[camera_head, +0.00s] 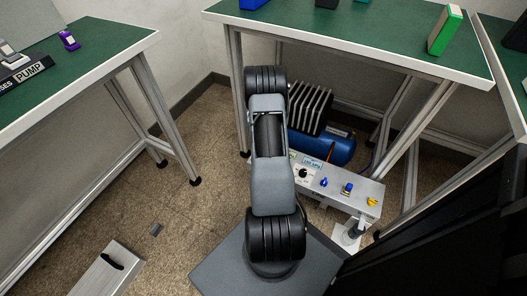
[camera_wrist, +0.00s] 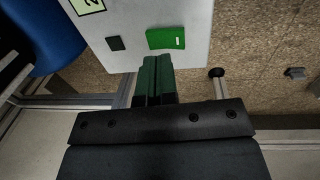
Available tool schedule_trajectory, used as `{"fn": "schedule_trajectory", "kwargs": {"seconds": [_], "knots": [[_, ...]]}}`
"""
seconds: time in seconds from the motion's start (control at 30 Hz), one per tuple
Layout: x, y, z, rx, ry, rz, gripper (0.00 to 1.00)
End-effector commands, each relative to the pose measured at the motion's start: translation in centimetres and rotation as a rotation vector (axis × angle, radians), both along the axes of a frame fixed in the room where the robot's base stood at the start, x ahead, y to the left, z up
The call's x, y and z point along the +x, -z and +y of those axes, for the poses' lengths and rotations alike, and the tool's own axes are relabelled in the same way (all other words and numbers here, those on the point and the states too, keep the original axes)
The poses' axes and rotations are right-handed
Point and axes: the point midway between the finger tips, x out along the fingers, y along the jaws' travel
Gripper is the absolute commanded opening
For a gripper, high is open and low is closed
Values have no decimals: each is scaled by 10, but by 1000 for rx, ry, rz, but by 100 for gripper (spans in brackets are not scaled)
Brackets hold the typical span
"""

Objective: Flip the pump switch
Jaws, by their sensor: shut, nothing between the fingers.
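A black label reading PUMP (camera_head: 35,70) lies at the left edge in the head view, on the left green-topped table. A grey and white switch-like part (camera_head: 9,52) stands just behind it. In the wrist view, my gripper (camera_wrist: 157,60) has its dark green fingers together and empty. Their tips are at the edge of a pale panel (camera_wrist: 140,25) bearing a green rectangular part (camera_wrist: 166,38) and a small black square (camera_wrist: 115,43). I cannot tell whether the tips touch it or whether either part is the pump switch. My arm hides the gripper in the head view.
A grey control box (camera_head: 340,190) with knobs stands on the floor right of my arm, beside a blue motor-like unit (camera_head: 330,148) under the back table (camera_head: 350,45). A green block (camera_head: 445,30) stands on that table. Open floor (camera_head: 170,215) lies to the left.

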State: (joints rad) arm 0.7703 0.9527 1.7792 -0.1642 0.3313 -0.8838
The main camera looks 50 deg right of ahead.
Motion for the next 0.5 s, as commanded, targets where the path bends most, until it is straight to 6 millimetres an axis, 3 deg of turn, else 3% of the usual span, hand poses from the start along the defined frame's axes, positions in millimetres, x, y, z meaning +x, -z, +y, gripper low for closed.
{"fn": "schedule_trajectory", "kwargs": {"seconds": [0.03, 0.2, 0.5], "knots": [[1, -18, -1, -1, -1, -2, 0], [3, -51, -5, -2, 0, -3, 0], [4, -92, -10, -2, 0, -1, 0]]}}
